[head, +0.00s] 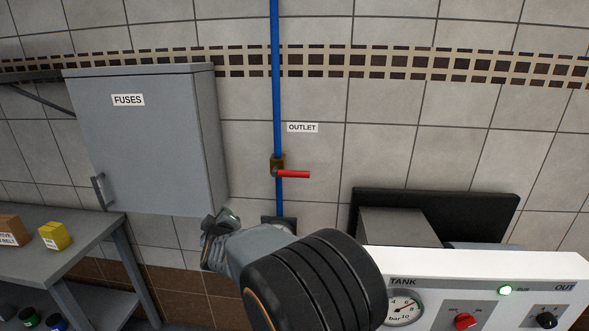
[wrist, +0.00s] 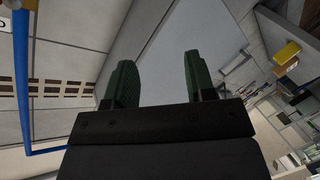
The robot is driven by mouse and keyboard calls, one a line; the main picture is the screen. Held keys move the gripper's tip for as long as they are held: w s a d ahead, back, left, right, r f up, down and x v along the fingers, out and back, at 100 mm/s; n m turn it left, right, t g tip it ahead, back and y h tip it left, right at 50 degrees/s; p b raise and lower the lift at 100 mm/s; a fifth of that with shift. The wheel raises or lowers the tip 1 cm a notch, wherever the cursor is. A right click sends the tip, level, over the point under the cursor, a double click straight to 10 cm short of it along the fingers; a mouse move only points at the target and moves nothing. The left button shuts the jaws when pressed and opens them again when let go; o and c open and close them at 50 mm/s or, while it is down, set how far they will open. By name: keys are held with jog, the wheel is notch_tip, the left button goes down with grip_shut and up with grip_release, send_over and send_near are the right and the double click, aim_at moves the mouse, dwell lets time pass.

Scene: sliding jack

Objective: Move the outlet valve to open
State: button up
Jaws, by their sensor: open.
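My gripper (head: 220,218) is below and left of the valve in the head view, apart from the lever, near the fuse cabinet's lower right corner. In the wrist view the two green fingers of my gripper (wrist: 158,80) are spread with nothing between them. The blue pipe (wrist: 24,80) shows at the left there; the red lever does not show.
A grey "FUSES" cabinet (head: 140,140) hangs left of the pipe. A grey bench (head: 50,262) with a yellow box (head: 55,236) stands at the left. A white panel (head: 450,268) with gauge and knobs is at the lower right. The wall right of the lever is clear.

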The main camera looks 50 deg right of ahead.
jog(key=d+r+g+h, duration=0.2)
jog(key=d+h, duration=0.4)
jog(key=d, duration=0.2)
jog(key=m+g+h+p, duration=0.2)
jog(key=g+h, duration=0.4)
send_near(295, 174)
jog(key=shift+h, duration=0.3)
jog(key=p+x, duration=0.1)
jog(key=x, duration=0.2)
jog(key=f+p+x, duration=0.1)
jog(key=x, duration=0.3)
jog(key=p+x, duration=0.1)
jog(key=x, duration=0.3)
jog(key=shift+w+d+f, duration=0.1)
jog(key=shift+w+f, duration=0.05)
jog(key=shift+w, duration=0.15)
jog(key=shift+c, duration=0.4)
grip_shut()
